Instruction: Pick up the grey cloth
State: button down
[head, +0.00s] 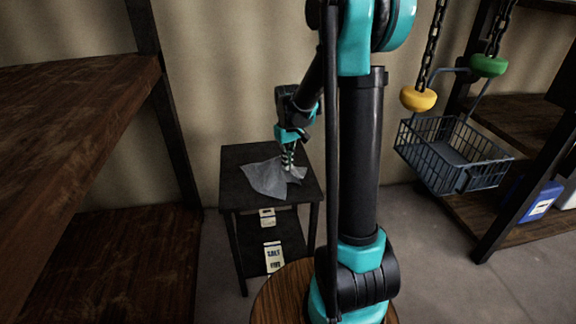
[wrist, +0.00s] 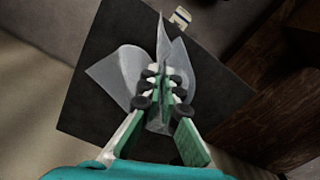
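The grey cloth (head: 264,178) lies on the dark top of a small side table (head: 240,200), at the middle left of the head view. It also shows in the wrist view (wrist: 118,75), where it spreads to both sides of the fingers, with a fold standing up between and beyond them. My gripper (head: 288,165) points down at the cloth over the table top. In the wrist view, its fingers (wrist: 162,72) are close together with bunched cloth between them. Most of the cloth still appears to be on the table.
Packets, one labelled "SALT" (head: 272,257), are on the table's lower shelf. A wire basket (head: 455,158) hangs from chains at the right, under yellow (head: 418,99) and green (head: 488,66) pieces. Brown wooden shelves (head: 75,120) stand at the left. A curtain-like wall is behind the table.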

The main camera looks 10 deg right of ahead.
notch_tip(320, 180, up, 18)
dwell(0.6)
